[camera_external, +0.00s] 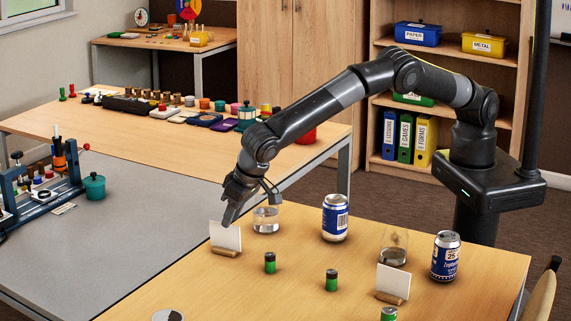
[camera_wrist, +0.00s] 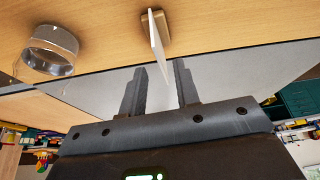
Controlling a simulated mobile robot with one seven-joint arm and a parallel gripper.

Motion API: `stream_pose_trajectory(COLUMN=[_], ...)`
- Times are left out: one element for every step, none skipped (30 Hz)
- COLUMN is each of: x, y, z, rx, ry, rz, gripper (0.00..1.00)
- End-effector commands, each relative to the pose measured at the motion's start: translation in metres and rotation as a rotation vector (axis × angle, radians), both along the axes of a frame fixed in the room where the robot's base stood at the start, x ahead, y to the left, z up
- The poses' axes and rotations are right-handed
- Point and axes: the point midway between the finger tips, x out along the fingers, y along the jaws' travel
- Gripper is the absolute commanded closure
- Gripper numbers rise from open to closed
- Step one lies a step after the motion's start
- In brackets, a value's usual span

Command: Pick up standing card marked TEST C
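A white standing card (camera_external: 225,237) sits upright in a small wooden holder (camera_external: 226,252) at the left of the near table; its marking is not visible. In the wrist view this card (camera_wrist: 156,40) is seen nearly edge-on, rising from its holder. My gripper (camera_external: 229,217) is just above and at the card's top edge. In the wrist view my gripper (camera_wrist: 159,66) is open, with the card's upper end appearing between the two fingers, nearer the right one. Contact cannot be told. A second white card (camera_external: 393,281) stands in a holder at the right; no text is readable.
A clear glass (camera_external: 266,220) stands close right of the card and shows in the wrist view (camera_wrist: 50,50). Blue-white cans (camera_external: 335,218), another glass (camera_external: 394,247) and green-black batteries (camera_external: 270,263) stand further right.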

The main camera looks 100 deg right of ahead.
Motion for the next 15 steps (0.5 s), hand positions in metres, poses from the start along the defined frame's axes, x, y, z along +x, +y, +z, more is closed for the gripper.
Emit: stream_pose_trajectory(x=[0.002, 0.004, 0.005, 0.005, 0.006, 0.006, 0.007, 0.007, 0.008, 0.009, 0.01, 0.011, 0.013, 0.014, 0.016], y=[-0.002, -0.003, -0.004, -0.005, -0.005, -0.005, -0.006, -0.006, -0.007, -0.008, -0.008, -0.009, -0.01, -0.011, -0.012], z=[-0.008, -0.011, -0.015, -0.017, -0.018, -0.021, -0.023, -0.025, -0.03, -0.034, -0.038, -0.045, -0.049, -0.053, -0.058], rx=[-0.001, 0.0, 0.0, 0.0, 0.0, 0.001, 0.001, 0.001, 0.0, 0.0, 0.0, 0.0, 0.0, 0.001, 0.0], ry=[0.001, 0.0, 0.0, 0.0, 0.0, 0.001, 0.001, 0.001, 0.001, 0.001, 0.001, 0.003, 0.001, 0.001, 0.0], rz=[0.0, 0.0, 0.0, 0.0, 0.0, 0.0, 0.0, 0.0, 0.0, 0.0, 0.0, -0.001, 0.0, 0.0, 0.0], gripper=[0.71, 0.71, 0.71, 0.71, 0.71, 0.71, 0.71, 0.71, 0.71, 0.71, 0.71, 0.71, 0.71, 0.71, 0.71])
